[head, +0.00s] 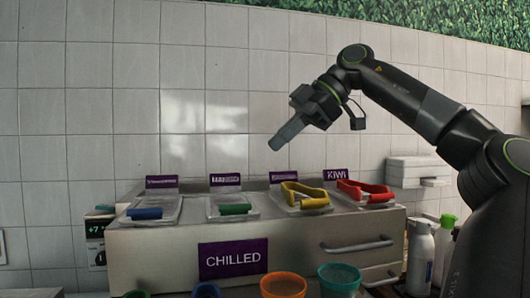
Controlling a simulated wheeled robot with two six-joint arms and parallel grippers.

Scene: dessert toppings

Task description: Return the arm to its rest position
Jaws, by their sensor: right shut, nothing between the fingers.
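My right arm comes in from the right side of the head view and arches up over the counter. Its gripper (277,143) points down and to the left, in the air in front of the tiled wall and above the topping unit. The gripper is shut and holds nothing. It is well clear of the tools and containers below. My left arm and left gripper are not in view.
Below stands a grey unit with a purple CHILLED sign (233,259).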

